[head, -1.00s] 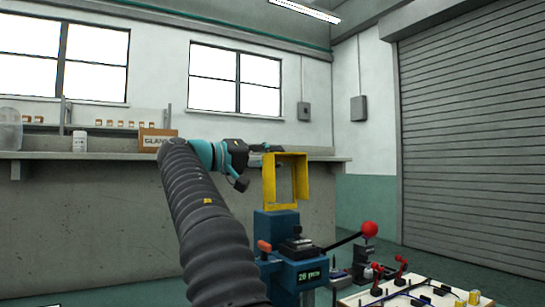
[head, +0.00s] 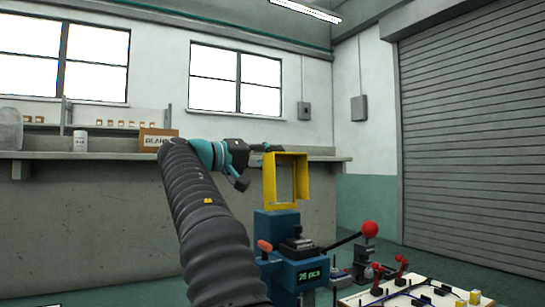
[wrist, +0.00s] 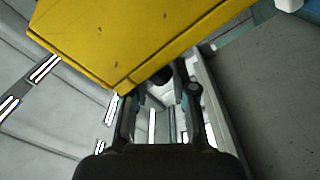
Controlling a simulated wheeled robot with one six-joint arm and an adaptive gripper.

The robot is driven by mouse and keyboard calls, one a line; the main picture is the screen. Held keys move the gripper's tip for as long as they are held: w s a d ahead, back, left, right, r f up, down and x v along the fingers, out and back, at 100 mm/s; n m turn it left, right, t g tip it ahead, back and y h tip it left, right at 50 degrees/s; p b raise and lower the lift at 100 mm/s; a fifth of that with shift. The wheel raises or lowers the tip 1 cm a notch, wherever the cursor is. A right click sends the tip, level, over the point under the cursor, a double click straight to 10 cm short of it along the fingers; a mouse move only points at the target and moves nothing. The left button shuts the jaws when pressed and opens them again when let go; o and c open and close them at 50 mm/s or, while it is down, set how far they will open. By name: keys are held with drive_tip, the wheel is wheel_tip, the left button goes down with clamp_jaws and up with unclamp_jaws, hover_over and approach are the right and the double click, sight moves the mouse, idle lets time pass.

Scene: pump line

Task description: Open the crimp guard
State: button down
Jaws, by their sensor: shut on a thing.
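The crimp guard (head: 302,178) is a yellow open frame. It stands raised and upright above the blue crimp machine (head: 277,223), whose dark crimping area (head: 298,243) shows uncovered below it. My gripper (head: 264,149) is at the upper left edge of the guard. In the wrist view the guard (wrist: 130,40) fills the top of the picture, and my gripper (wrist: 163,92) is shut on a part of it. The exact grip spot is mostly hidden behind the yellow panel.
A lever with a red ball (head: 369,229) sticks out right of the machine. A white board (head: 405,293) with cables and red clamps lies at the lower right. A grey counter (head: 100,156) with a cardboard box (head: 158,141) runs behind my arm.

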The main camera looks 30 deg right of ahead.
drive_tip(key=c, duration=1.3)
unclamp_jaws()
drive_tip(key=shift+w+f, duration=0.25)
drive_tip(key=shift+f, duration=0.3)
drive_tip(key=shift+w+f, duration=0.2)
drive_tip(key=shift+f, duration=0.3)
drive_tip(key=shift+o, duration=1.4)
drive_tip(key=shift+w+f, duration=0.1)
drive_tip(key=shift+a+r, duration=0.1)
drive_tip(key=shift+r, duration=0.1)
drive_tip(key=a+p, duration=0.1)
drive_tip(key=a, duration=1.4)
drive_tip(key=shift+w+a+r, duration=0.2)
drive_tip(key=shift+a+r, duration=0.1)
drive_tip(key=shift+a, duration=0.05)
